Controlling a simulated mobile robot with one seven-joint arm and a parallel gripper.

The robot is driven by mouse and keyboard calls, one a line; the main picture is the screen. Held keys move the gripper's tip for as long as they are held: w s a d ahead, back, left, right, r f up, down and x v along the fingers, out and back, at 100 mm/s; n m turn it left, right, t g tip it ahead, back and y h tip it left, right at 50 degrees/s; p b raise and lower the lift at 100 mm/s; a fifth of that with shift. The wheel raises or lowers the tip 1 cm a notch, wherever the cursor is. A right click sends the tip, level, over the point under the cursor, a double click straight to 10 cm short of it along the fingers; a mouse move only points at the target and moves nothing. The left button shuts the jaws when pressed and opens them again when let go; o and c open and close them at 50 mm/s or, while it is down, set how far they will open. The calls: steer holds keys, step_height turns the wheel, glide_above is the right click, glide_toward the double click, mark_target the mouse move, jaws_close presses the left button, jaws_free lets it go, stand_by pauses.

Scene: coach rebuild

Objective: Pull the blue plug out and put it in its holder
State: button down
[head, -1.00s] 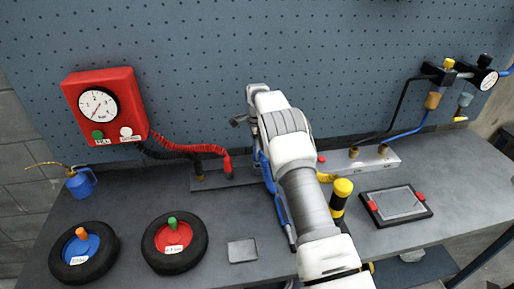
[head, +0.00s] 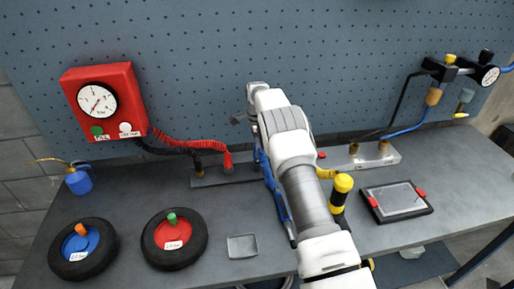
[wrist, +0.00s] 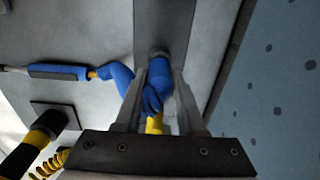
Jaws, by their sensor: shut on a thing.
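The blue plug (wrist: 156,88) is between the two fingers of my gripper (wrist: 160,82) in the wrist view. My gripper is shut on it. A yellow part shows below the plug, near the palm. The plug's far end meets a round grey socket (wrist: 159,52) on a dark metal strip (wrist: 160,20); I cannot tell how deep it sits. A curved blue piece (wrist: 121,76) runs left from the plug to a brass joint and a blue sleeve (wrist: 57,71). In the head view my arm hides the fingers and plug. I cannot make out which thing is the holder.
A yellow-and-black post (head: 340,195) stands right of my arm. A red gauge box (head: 103,103) is on the pegboard. Two tyres (head: 84,250) (head: 174,243), a grey tray (head: 242,246) and a framed panel (head: 397,201) lie on the bench. Bare bench shows between them.

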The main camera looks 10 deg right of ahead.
steer(key=shift+f+b, duration=0.85)
steer(key=shift+f, duration=0.35)
steer(key=shift+r, duration=0.1)
steer(key=shift+c, duration=2.1)
jaws_free()
steer(key=shift+r, duration=0.1)
